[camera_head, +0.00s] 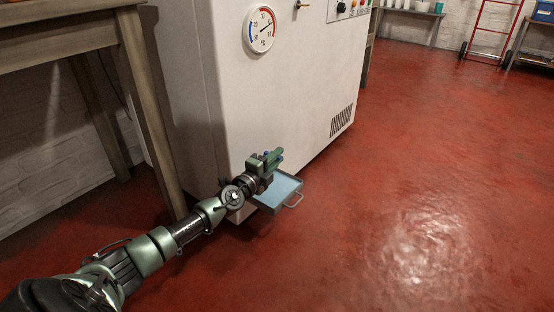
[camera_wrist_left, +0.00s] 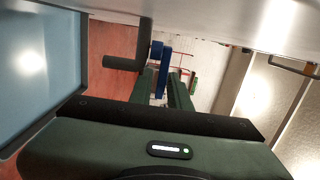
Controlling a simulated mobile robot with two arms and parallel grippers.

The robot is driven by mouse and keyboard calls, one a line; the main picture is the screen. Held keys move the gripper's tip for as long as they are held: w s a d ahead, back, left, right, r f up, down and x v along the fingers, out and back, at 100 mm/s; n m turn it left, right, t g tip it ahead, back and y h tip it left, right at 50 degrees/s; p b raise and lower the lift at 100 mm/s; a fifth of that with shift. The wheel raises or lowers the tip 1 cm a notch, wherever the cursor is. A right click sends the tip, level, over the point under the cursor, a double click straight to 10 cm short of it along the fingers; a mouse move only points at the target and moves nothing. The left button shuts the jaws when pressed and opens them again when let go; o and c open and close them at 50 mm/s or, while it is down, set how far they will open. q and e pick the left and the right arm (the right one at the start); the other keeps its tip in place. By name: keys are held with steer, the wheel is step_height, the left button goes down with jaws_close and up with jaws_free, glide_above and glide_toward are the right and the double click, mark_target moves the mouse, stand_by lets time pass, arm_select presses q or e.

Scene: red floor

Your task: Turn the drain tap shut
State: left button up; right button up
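The drain tap has a blue handle (camera_wrist_left: 161,68) beside a dark pipe (camera_wrist_left: 128,63) in the left wrist view. My left gripper (camera_wrist_left: 166,84) reaches the handle, with one green finger on each side of it. The fingers look open, with a gap showing between the handle and the right-hand finger. In the head view my left gripper (camera_head: 270,160) is low at the front of the white cabinet, and only small blue bits of the handle (camera_head: 280,153) show past it. The rest of the tap is hidden by the gripper. My right gripper is out of view.
The white cabinet (camera_head: 215,100) carries a gauge (camera_head: 260,29). A wooden table (camera_head: 150,100) stands left. Red floor (camera_head: 420,170) is clear.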

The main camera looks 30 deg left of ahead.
arm_select(q)
jaws_close()
steer(key=shift+w, duration=0.1)
